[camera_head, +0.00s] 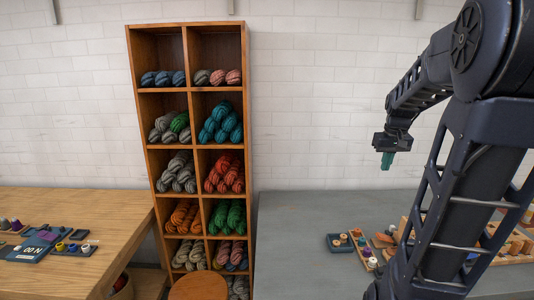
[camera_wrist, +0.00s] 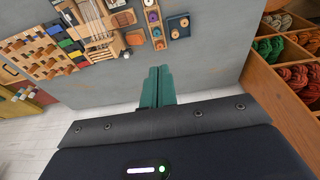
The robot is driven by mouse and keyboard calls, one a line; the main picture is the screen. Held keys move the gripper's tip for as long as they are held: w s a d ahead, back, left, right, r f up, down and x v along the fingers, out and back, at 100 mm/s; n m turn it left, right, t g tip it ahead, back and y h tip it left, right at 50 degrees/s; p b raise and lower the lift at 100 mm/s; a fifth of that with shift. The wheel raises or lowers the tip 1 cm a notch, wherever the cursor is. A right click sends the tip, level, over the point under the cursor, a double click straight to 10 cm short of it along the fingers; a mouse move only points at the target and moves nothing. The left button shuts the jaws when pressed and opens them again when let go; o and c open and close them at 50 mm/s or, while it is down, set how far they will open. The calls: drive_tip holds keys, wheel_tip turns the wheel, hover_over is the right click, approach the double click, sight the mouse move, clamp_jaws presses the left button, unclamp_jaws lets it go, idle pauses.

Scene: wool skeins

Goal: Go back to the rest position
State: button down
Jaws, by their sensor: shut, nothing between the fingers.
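My gripper (camera_head: 387,160) hangs at the end of my arm, above the grey table (camera_head: 310,230) in the head view. Its green fingers point down and are together, with nothing between them. In the wrist view the shut green fingers (camera_wrist: 157,87) show against the grey table surface. The gripper is clear of the table and touches nothing that I can see.
A wooden cubby shelf (camera_head: 190,90) with wool skeins stands between the grey table and a wooden table (camera_head: 110,215). A round wooden stool top (camera_head: 198,286) is in front of it. Small trays and spools (camera_head: 340,242) lie on the grey table's right part.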

drive_tip(key=s+a+f+t, duration=0.2)
drive_tip(key=s+a, duration=0.9)
drive_tip(key=s, duration=0.4)
drive_tip(key=shift+a, duration=0.1)
